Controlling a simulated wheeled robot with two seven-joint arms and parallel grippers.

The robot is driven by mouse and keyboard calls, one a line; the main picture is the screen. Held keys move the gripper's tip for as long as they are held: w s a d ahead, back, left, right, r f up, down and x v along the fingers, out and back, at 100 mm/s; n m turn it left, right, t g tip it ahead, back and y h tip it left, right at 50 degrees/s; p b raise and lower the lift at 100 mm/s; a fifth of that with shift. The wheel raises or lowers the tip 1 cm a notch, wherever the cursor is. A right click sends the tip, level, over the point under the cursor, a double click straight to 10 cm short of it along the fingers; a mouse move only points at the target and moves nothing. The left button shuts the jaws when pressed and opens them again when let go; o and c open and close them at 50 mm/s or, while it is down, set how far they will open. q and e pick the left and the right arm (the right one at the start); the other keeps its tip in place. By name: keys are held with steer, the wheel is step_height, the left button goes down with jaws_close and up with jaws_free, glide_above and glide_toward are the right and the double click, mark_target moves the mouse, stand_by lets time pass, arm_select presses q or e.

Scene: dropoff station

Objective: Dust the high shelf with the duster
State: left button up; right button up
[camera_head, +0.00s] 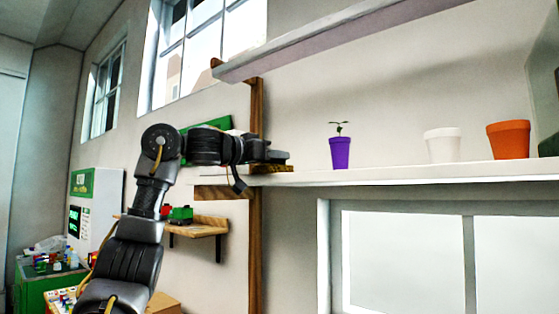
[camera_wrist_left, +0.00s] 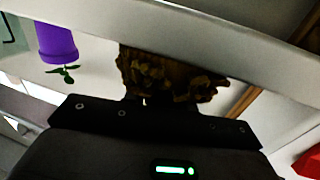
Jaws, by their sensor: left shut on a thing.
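The high shelf (camera_head: 400,176) is a long white board on the wall, with its left end by a wooden upright. My left gripper (camera_head: 281,158) is at that left end and is shut on the duster (camera_head: 268,169). The duster shows as a small brown strip at the shelf's end. In the left wrist view the duster (camera_wrist_left: 165,75) is a ragged brown and yellowish head, beside the pale shelf edge (camera_wrist_left: 215,45). I cannot tell whether it touches the shelf. My fingers are mostly hidden there. My right gripper is in neither view.
A purple pot with a seedling (camera_head: 340,152) stands on the shelf right of my gripper. A white pot (camera_head: 444,145) and an orange pot (camera_head: 508,139) stand farther right. Another shelf (camera_head: 330,42) hangs above. A small wooden shelf (camera_head: 200,229) is below left.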

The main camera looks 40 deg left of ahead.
arm_select(q)
steer(key=shift+w+p, duration=0.2)
steer(key=shift+p, duration=0.1)
steer(key=shift+w+a+r+p, duration=0.1)
steer(key=shift+w+p, duration=0.65)
steer(key=shift+w, duration=0.55)
steer(key=shift+s, duration=0.1)
steer(key=shift+s+b, duration=0.55)
steer(key=shift+s, duration=0.05)
steer(key=shift+s+b, duration=0.35)
steer(key=shift+s, duration=0.55)
steer(key=shift+w, duration=0.1)
